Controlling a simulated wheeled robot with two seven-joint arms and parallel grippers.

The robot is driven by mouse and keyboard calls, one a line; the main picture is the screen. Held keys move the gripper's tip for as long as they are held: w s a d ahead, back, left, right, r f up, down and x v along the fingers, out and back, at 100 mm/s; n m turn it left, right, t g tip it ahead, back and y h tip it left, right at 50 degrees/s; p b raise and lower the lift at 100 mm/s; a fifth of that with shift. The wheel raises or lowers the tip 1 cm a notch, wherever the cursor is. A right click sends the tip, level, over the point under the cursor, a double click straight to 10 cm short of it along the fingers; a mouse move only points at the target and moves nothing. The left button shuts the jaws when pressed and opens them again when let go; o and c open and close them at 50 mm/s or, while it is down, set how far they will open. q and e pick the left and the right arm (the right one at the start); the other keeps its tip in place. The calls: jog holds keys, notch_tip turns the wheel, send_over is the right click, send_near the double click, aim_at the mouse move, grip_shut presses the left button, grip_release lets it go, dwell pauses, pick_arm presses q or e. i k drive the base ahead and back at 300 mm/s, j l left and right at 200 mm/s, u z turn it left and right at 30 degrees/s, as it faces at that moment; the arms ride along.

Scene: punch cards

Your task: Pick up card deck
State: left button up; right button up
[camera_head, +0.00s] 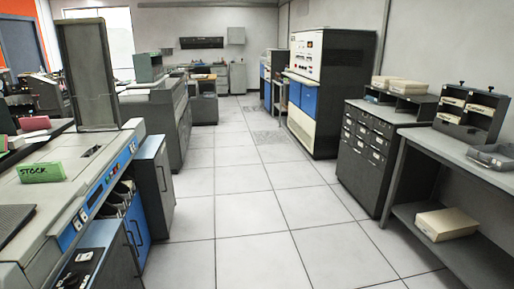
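A green block or card marked "STOCK" (41,172) stands on top of the grey machine (75,153) at the left. I cannot tell whether it is a card deck. A pink stack (34,123) lies farther back at the left edge. At the right, a dark tray unit (470,112) on the grey table holds pale pieces that may be cards, too small to tell. Neither of my grippers is in view.
Tiled floor (260,215) lies clear down the middle. A dark drawer cabinet (368,150) and the grey table (470,155) line the right, with a beige box (446,223) on the lower shelf. A tall blue-and-white machine (325,90) stands behind.

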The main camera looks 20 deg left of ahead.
aim_at(41, 171)
jog(key=i+j+u, duration=0.2)
jog(key=i+u, duration=0.2)
jog(key=i, duration=0.15)
jog(key=i+u, duration=0.35)
jog(key=i, duration=0.2)
jog(key=i+l+u, duration=0.15)
jog(key=i+u, duration=0.25)
jog(key=i, duration=0.15)
jog(key=i+u, duration=0.45)
jog(key=i+l+u, duration=0.15)
jog(key=u, duration=0.3)
jog(key=i+l+u, duration=0.25)
jog(key=u, duration=0.15)
jog(key=i+l+u, duration=0.3)
jog(key=u, duration=0.15)
jog(key=i+l+u, duration=0.15)
jog(key=l+u, duration=0.3)
